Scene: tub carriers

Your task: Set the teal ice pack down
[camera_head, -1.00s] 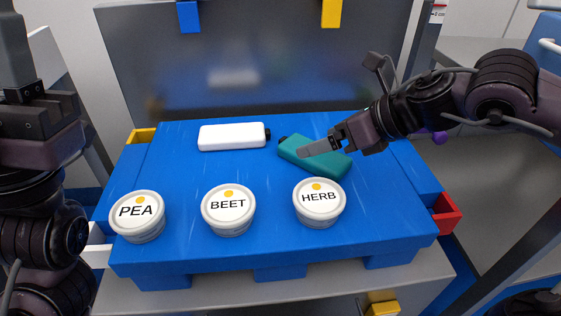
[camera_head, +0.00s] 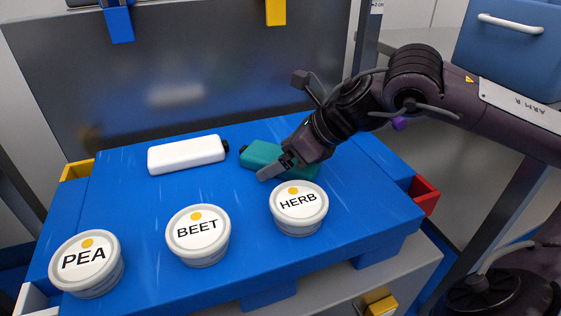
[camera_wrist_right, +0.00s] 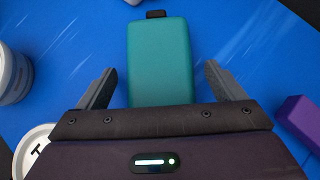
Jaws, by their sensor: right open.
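The teal ice pack (camera_head: 258,152) lies on the blue carrier surface (camera_head: 130,207), behind the HERB tub. In the right wrist view the teal ice pack (camera_wrist_right: 160,50) runs lengthwise between the fingers, its dark cap at the far end. My right gripper (camera_head: 276,168) is open over the pack's near part and hides some of it. In the wrist view its fingers (camera_wrist_right: 160,72) stand one on each side, with blue showing between each finger and the pack. My left gripper is out of view.
White tubs marked PEA (camera_head: 86,262), BEET (camera_head: 197,234) and HERB (camera_head: 299,207) stand in a row along the front. A white pack (camera_head: 186,155) lies left of the teal one. A red bracket (camera_head: 425,194) is at the right edge. The middle left is clear.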

